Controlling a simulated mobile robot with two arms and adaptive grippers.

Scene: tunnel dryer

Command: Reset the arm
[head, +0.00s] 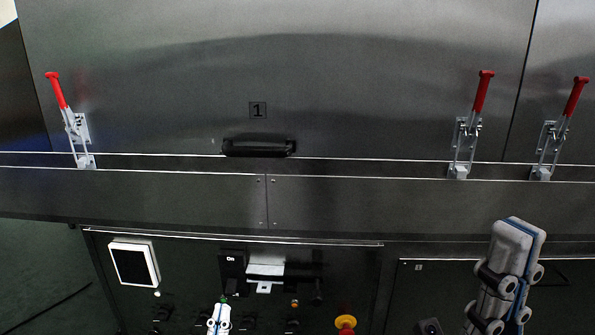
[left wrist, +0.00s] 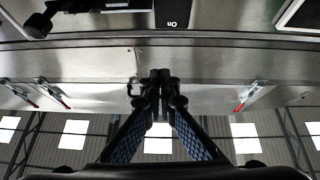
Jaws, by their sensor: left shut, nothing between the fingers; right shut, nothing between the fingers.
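My left gripper (head: 219,314) shows only as a small tip at the bottom edge of the head view, in front of the control panel. In the left wrist view its two fingers (left wrist: 160,78) meet at the tips, shut and empty. My right gripper (head: 519,231) stands upright at the lower right of the head view, its fingers together with nothing between them. It is in front of the lower cabinet on the right. Neither gripper appears to hold anything, and most of both arms is out of view.
A steel door marked 1 (head: 350,90) has a black handle (head: 258,148). Red-handled clamps stand at the left (head: 56,90), right (head: 483,92) and far right (head: 575,95). The control panel (head: 190,270) carries a white-framed screen (head: 133,263), a switch (head: 265,270) and a red-yellow button (head: 346,323).

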